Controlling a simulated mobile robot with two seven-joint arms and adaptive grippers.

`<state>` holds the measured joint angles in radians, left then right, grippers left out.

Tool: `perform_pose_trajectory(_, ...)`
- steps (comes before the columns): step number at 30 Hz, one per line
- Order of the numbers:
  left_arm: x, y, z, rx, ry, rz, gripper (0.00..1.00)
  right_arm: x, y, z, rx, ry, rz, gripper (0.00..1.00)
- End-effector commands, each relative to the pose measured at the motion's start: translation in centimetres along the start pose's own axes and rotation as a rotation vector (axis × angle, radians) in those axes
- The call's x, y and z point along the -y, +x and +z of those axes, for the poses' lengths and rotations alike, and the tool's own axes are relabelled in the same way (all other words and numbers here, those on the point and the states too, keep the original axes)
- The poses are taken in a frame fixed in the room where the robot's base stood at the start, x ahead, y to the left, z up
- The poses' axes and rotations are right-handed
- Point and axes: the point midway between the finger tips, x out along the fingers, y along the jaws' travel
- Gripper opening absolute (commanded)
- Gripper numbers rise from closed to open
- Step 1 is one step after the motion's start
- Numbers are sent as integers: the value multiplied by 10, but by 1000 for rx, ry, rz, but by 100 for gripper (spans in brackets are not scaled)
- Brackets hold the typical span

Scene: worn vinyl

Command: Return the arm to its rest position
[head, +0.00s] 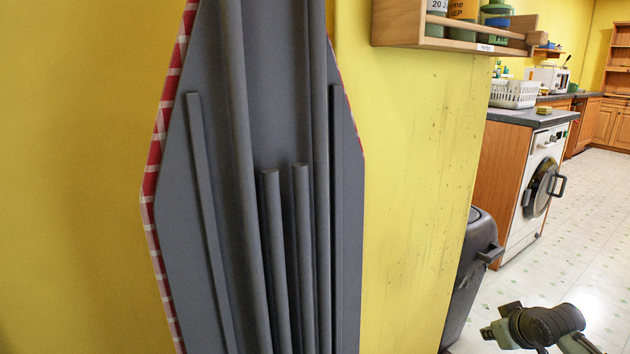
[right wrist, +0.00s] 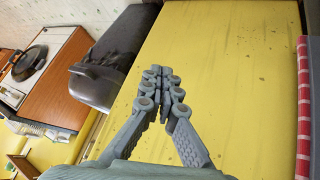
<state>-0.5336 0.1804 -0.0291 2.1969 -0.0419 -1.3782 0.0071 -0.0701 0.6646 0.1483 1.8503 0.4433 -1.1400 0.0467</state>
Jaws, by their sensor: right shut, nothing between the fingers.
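My right gripper (right wrist: 160,76) is shut and empty in the right wrist view, its two grey fingers meeting at the tips in front of the yellow wall (right wrist: 235,75). In the head view, part of my right arm, with its grey joints, shows low at the right edge, above the pale floor. It is apart from the ironing board and the wall there. My left gripper is in neither view.
A grey ironing board (head: 180,230) with a red checked cover edge stands against the wall. A dark bin (head: 477,260) and a washing machine (head: 540,180) stand right of it. A wooden spice shelf (head: 400,25) hangs above. The pale floor (head: 590,265) at right is open.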

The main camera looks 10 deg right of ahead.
Motion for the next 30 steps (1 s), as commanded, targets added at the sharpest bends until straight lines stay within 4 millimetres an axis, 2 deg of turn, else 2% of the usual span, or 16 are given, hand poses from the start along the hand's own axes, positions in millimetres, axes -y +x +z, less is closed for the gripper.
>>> perform_pose_trajectory(1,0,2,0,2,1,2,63,29,6,34,51,-13,-21,0)
perform_pose_trajectory(6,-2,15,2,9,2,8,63,111,4,135,197,-63,-63,0)
perform_pose_trajectory(9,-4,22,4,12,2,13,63,154,-10,187,273,-84,-85,0)
perform_pose_trajectory(13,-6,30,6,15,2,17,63,196,-32,235,347,-100,-104,0)
perform_pose_trajectory(15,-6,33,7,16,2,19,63,210,-42,251,373,-105,-110,0)
perform_pose_trajectory(18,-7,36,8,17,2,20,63,221,-50,263,394,-109,-112,0)
perform_pose_trajectory(30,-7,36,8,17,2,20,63,223,-51,266,397,-110,-112,0)
